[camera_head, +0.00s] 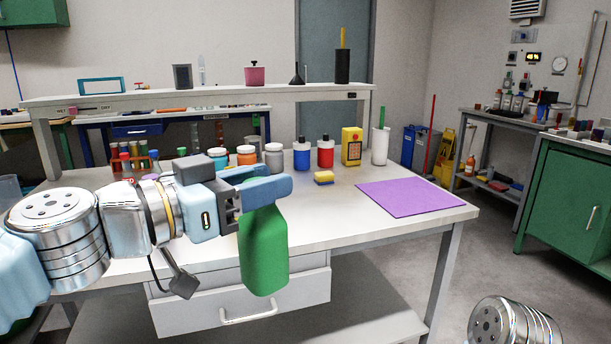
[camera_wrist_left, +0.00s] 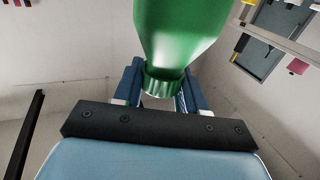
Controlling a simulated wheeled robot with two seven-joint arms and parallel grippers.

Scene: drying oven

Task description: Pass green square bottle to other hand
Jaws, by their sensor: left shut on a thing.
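The green square bottle (camera_head: 263,252) hangs below my left gripper (camera_head: 262,187) in the head view, in front of the workbench. My left gripper is shut on it near its top end. In the left wrist view the green bottle (camera_wrist_left: 182,35) shows its ribbed green cap between the two blue fingers of my left gripper (camera_wrist_left: 160,88). My right gripper is out of view; only a silver joint of my right arm shows at the lower right of the head view.
The white workbench (camera_head: 345,245) has a purple mat (camera_head: 408,197) at its right. A green cabinet (camera_head: 565,200) is far right.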

